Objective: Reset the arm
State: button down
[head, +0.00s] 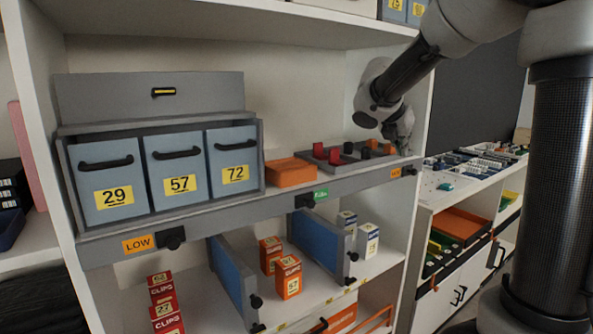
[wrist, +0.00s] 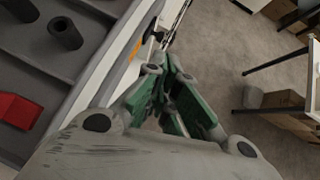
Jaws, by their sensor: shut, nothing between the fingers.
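My arm (head: 411,66) reaches in from the upper right in the head view, and my gripper (head: 402,128) is at the right end of the middle shelf, close to a grey tray. In the wrist view my gripper (wrist: 172,100) has green fingers that are together and empty. Below and beyond the fingers is open floor, with the shelf edge to their left. In the head view the fingertips are small and partly hidden by the wrist.
A grey tray (head: 345,161) with red and dark pieces lies beside my gripper. An orange box (head: 290,172) and drawers numbered 29 (head: 106,187), 57 (head: 177,178) and 72 (head: 233,168) stand left. A white counter (head: 440,198) is at right. Shelf walls bound the space.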

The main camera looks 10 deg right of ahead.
jog(key=s+a+f+m+g+y, duration=0.1)
jog(key=s+f+m+g, duration=0.15)
jog(key=s+m, duration=0.4)
jog(key=s+f+m+g+y, duration=0.1)
jog(key=s+f+m+y, duration=0.1)
jog(key=s+f+m, duration=0.35)
jog(key=s+a+m+t+y, duration=0.1)
jog(key=s+a+m+y, duration=0.1)
jog(key=s+m, duration=0.4)
jog(key=s+a+m+t+y, duration=0.1)
jog(key=s+a+m+y, duration=0.1)
jog(key=s+a+m, duration=0.2)
jog(key=shift+s+a+r+m, duration=0.15)
jog(key=shift+s+m, duration=1.45)
jog(key=shift+s, duration=2.8)
